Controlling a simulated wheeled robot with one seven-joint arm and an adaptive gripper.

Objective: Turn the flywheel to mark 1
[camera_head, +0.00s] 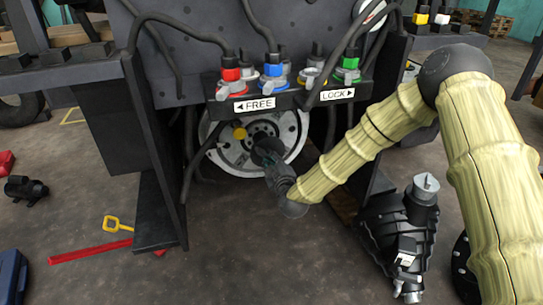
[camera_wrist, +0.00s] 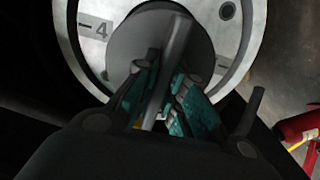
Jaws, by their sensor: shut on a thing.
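The flywheel (camera_head: 228,155) is a silver disc with a dark hub, set low between the black uprights of the forklift. In the wrist view the flywheel (camera_wrist: 93,52) fills the top, with the mark "4" (camera_wrist: 100,29) on its face at the upper left. A flat grey bar handle (camera_wrist: 178,42) stands across the round grey hub. My gripper (camera_head: 267,160) reaches the hub from the lower right. In the wrist view my gripper (camera_wrist: 165,88) has its teal-padded fingers on either side of the bar, closed on it. Mark 1 cannot be made out.
Above the wheel is a panel with red (camera_head: 230,73), blue (camera_head: 272,69) and green (camera_head: 348,68) connectors and FREE and LOCK labels. Dark cables hang beside the wheel. A black machine part (camera_head: 403,230) lies at right; a red bar (camera_head: 92,251) lies at left.

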